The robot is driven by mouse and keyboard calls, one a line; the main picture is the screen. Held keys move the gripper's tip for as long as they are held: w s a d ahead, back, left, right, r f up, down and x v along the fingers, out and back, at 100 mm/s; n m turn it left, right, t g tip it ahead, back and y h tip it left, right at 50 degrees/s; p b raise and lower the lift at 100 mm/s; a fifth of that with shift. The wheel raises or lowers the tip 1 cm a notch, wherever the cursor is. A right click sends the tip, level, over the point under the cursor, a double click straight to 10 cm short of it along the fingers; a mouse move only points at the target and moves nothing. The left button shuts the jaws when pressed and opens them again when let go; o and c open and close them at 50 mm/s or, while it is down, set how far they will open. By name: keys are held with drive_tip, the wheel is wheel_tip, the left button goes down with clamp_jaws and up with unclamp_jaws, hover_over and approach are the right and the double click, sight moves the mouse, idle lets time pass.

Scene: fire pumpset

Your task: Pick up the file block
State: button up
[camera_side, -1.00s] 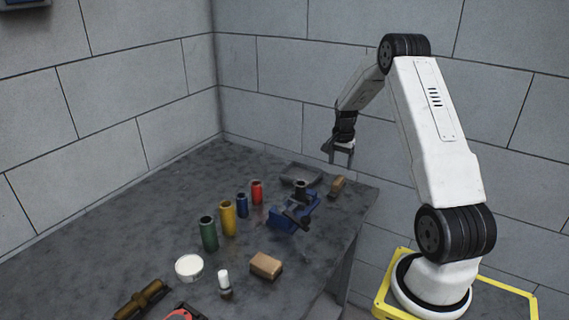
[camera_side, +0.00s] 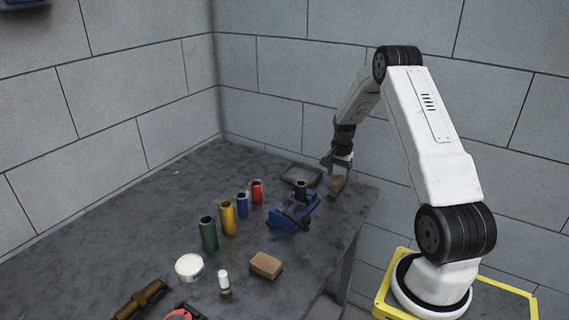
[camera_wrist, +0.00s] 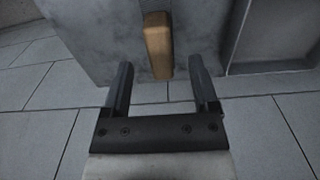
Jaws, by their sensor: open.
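A small brown file block (camera_side: 337,184) lies near the far right edge of the dark table. In the wrist view the block (camera_wrist: 158,45) is upright in the picture, with its near end at the opening between my fingers. My gripper (camera_side: 337,165) is open and empty, just above the block in the side view. In the wrist view the gripper's two fingers (camera_wrist: 160,76) stand on either side of the block's line, and neither visibly touches it.
A grey tray (camera_side: 287,180) is left of the block, and a blue vise (camera_side: 284,219) stands nearer. Red (camera_side: 257,193), blue (camera_side: 242,206), yellow (camera_side: 227,219) and green (camera_side: 208,235) cylinders form a row. A second brown block (camera_side: 266,265) lies in front.

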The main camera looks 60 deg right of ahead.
sight(338, 179)
drive_tip(key=shift+f, duration=1.65)
clamp_jaws()
